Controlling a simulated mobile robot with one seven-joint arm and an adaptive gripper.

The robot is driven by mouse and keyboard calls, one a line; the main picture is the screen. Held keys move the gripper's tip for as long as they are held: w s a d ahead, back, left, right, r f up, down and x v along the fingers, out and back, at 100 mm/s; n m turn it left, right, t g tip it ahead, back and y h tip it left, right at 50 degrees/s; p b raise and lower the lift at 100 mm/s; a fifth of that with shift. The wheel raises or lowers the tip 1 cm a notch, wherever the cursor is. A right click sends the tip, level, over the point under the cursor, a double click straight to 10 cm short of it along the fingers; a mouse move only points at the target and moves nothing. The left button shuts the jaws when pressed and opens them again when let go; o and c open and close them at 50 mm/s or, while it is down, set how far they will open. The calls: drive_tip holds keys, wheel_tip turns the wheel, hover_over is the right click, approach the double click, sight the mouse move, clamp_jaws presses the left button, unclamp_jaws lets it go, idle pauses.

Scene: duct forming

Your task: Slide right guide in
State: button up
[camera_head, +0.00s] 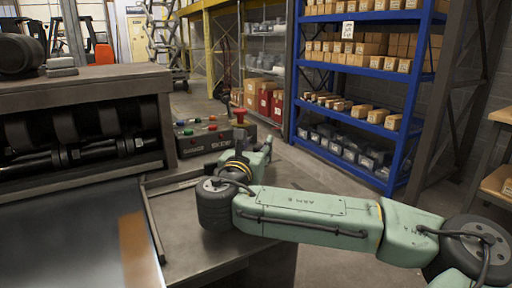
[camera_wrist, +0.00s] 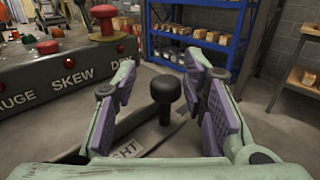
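The right guide's upright black knob (camera_wrist: 166,90) stands in the wrist view on a flat metal bar (camera_wrist: 150,138) whose partly hidden lettering ends in "GHT". My gripper (camera_wrist: 164,100) is open, with one purple-padded finger on each side of the knob. There is a visible gap on both sides; I cannot tell how deep the knob sits between the pads. In the head view the guide shows as a dark rail (camera_head: 153,226) along the right side of the metal sheet (camera_head: 80,245). My arm hides the knob there.
A control box (camera_head: 212,136) with coloured buttons and a red mushroom button stands just behind the guide; its SKEW label (camera_wrist: 78,78) shows in the wrist view. The roller machine (camera_head: 80,125) is at the left. Blue shelves (camera_head: 360,85) stand further back across open floor.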

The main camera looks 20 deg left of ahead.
drive_tip(key=s, duration=0.4)
drive_tip(key=s+d, duration=0.1)
drive_tip(key=s, duration=0.7)
drive_tip(key=shift+d, duration=0.3)
